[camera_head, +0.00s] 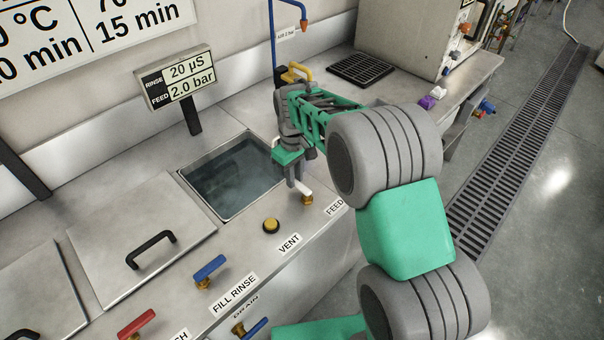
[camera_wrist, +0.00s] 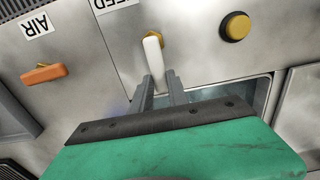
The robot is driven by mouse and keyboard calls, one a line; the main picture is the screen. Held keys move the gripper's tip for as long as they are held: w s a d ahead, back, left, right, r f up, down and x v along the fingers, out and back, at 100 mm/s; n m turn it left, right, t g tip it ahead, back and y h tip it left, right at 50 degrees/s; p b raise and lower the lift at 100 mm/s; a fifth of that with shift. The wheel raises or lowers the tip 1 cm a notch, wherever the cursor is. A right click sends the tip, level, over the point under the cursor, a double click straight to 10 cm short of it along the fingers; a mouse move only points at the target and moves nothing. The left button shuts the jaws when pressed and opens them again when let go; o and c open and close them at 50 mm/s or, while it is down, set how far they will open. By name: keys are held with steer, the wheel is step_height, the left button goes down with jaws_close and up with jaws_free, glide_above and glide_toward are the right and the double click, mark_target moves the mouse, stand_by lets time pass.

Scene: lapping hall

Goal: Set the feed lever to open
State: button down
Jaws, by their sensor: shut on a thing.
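The feed lever (camera_head: 304,189) has a white handle on a brass base, on the steel bench front beside the FEED label (camera_head: 335,206). In the wrist view the white handle (camera_wrist: 153,50) runs from its brass base toward my fingers. My gripper (camera_head: 294,182) is shut on the free end of the handle, with one grey finger on each side. It also shows in the wrist view (camera_wrist: 161,83). The fingers and green palm hide part of the handle's end. I cannot tell from these frames which position counts as open.
A yellow vent button (camera_head: 271,225) is left of the lever. The blue fill rinse lever (camera_head: 209,270) and red lever (camera_head: 137,324) lie farther left. An open water tank (camera_head: 232,176) is behind. An orange AIR lever (camera_wrist: 43,73) shows in the wrist view.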

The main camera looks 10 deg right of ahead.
stand_by(0.4)
steer(key=c, duration=1.3)
jaws_free()
steer(key=shift+r, duration=0.1)
step_height(320, 180, up, 8)
steer(key=shift+f+b, duration=0.15)
steer(key=shift+b, duration=0.15)
